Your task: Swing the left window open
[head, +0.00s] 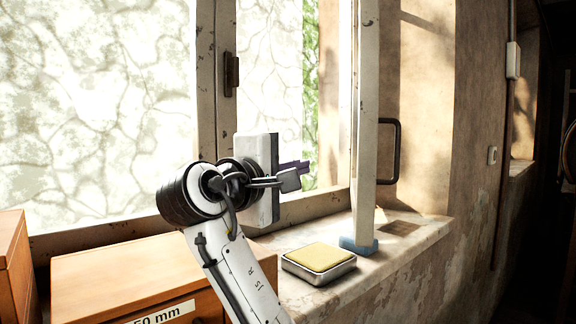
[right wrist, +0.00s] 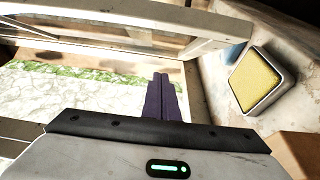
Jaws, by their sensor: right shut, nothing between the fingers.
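A window sash (head: 365,120) stands swung out from the frame, nearly edge-on, with a black bar handle (head: 397,150) on its right side. Another pane of frosted glass (head: 95,110) fills the left of the head view. I cannot tell for sure which is the left window. My right gripper (head: 305,166) is in front of the window opening, left of the standing sash and apart from it. Its purple fingers are shut and empty, pointing right; they also show in the right wrist view (right wrist: 163,97). The sash frame crosses the top there (right wrist: 180,38). My left gripper is out of view.
A blue block (head: 359,246) sits at the foot of the standing sash. A yellow sponge in a metal tray (head: 318,258) lies on the stone sill (head: 405,245). Wooden drawer boxes (head: 110,275) stand at lower left. A dark fitting (head: 231,74) is on the window post.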

